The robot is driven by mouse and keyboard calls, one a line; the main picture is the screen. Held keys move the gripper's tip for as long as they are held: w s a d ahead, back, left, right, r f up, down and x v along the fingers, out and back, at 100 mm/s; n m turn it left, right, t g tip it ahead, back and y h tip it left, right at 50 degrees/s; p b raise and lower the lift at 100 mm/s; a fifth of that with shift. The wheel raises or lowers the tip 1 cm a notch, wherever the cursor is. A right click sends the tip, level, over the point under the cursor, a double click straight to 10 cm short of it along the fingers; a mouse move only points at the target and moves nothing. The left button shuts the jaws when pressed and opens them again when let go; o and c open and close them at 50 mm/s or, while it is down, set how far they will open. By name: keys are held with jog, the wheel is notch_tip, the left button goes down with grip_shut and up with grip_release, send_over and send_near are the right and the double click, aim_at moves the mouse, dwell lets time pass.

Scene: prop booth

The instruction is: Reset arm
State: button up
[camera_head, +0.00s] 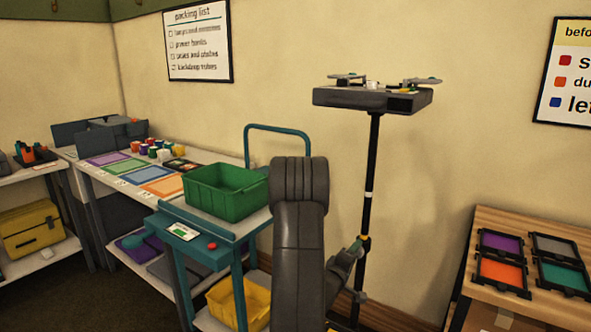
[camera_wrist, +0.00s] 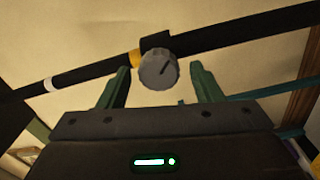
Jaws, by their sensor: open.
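My gripper (camera_wrist: 160,68) shows in the wrist view with its two green fingers apart. A round grey knob (camera_wrist: 158,76) with a dark line on its face shows between the fingertips. I see no finger clearly touching it. The knob is beside a yellow collar (camera_wrist: 136,58) on a black pole (camera_wrist: 230,37) that crosses the view at a slant. In the head view my grey arm (camera_head: 298,240) reaches up the middle and bends toward the lower pole (camera_head: 371,170) of a stand. The knob is not clear there.
The stand carries a dark platform (camera_head: 350,98) with small items. A teal cart (camera_head: 205,247) with a green bin (camera_head: 225,190) is left of my arm. A wooden table (camera_head: 500,222) with several coloured trays is at right. The wall is close behind the stand.

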jog(key=shift+w+d, duration=0.1)
jog(key=shift+w, duration=0.05)
jog(key=v, duration=1.4)
jog(key=w+d+m+b, duration=0.2)
jog(key=w+d+m, duration=0.6)
jog(key=m, duration=1)
jog(key=shift+w+r, duration=0.15)
jog(key=shift+w, duration=1.55)
